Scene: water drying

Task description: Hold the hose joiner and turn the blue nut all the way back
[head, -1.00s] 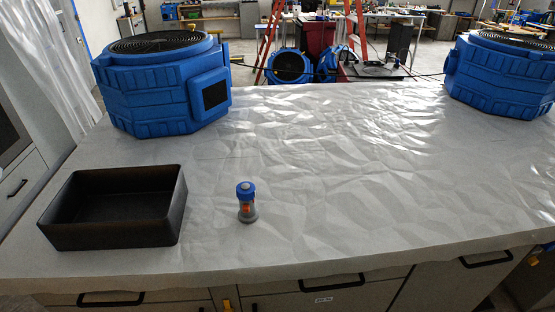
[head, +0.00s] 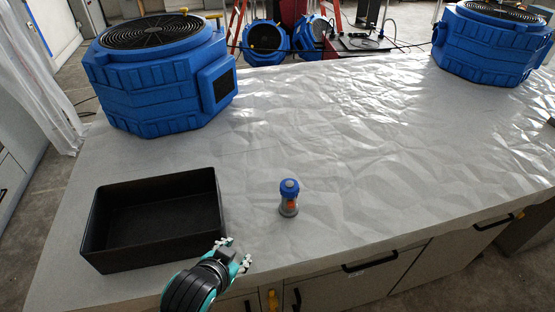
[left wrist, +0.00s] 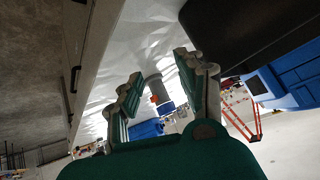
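The hose joiner (head: 288,205) stands upright on the covered bench, right of the black tray. It has a grey body with an orange part, and its blue nut (head: 289,186) is on top. My left gripper (head: 240,254) is at the bench's front edge, left of and nearer than the joiner, and apart from it. In the left wrist view the left gripper (left wrist: 159,75) has its fingers spread and empty. The joiner's grey body (left wrist: 155,90) and blue nut (left wrist: 146,128) show beyond and between the fingers. My right gripper is not in view.
A black open tray (head: 215,190) stands left of the joiner, close to my left gripper. Large blue blowers (head: 155,90) (head: 480,55) stand at the back left and back right. The plastic sheet (head: 400,150) right of the joiner is wrinkled and clear of objects.

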